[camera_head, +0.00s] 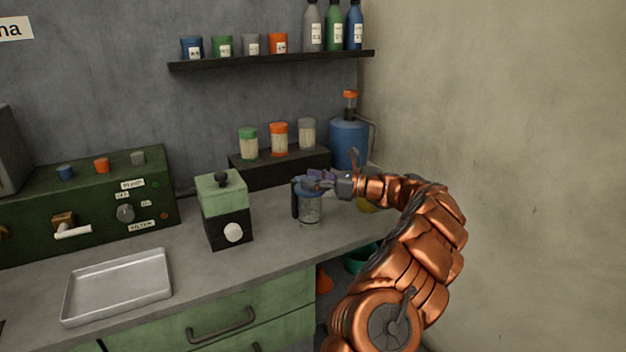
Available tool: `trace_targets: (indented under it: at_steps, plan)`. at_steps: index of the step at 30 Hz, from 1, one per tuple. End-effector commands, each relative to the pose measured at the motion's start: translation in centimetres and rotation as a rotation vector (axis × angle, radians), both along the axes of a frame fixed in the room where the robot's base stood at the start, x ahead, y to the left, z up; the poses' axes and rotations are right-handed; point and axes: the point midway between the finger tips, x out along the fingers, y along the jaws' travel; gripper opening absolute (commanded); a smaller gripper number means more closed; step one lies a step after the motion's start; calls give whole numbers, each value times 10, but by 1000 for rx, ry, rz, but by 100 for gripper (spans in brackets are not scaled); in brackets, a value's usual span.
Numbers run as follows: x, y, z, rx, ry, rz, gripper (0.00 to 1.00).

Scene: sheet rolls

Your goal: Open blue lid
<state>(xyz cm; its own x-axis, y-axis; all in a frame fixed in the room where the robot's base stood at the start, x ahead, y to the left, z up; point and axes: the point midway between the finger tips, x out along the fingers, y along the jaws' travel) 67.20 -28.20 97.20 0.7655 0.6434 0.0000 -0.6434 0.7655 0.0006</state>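A clear glass jar (311,211) stands upright on the grey counter, right of the green and black box. A blue lid (312,191) shows at the top of the jar, partly hidden by my gripper. My gripper (309,184) reaches in from the right and is at the lid. One dark finger hangs down along the left side of the lid and jar. The other finger's contact is hidden, so I cannot tell whether the gripper grips the lid.
A green and black box (226,211) stands close left of the jar. A dark riser (279,167) behind holds several lidded jars. A blue jug (348,143) stands at the back right. A metal tray (117,286) lies front left. The right wall is near my arm.

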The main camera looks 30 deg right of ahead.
Motion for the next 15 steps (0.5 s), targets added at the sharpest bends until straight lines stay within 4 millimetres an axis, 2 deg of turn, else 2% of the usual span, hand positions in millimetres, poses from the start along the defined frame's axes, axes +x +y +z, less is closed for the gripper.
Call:
trace_targets:
  at_steps: [2,13,15]
  plan:
    - [0,0,0,0,0,0,41]
    - [0,0,0,0,0,0,2]
    - [0,0,0,0,0,0,0]
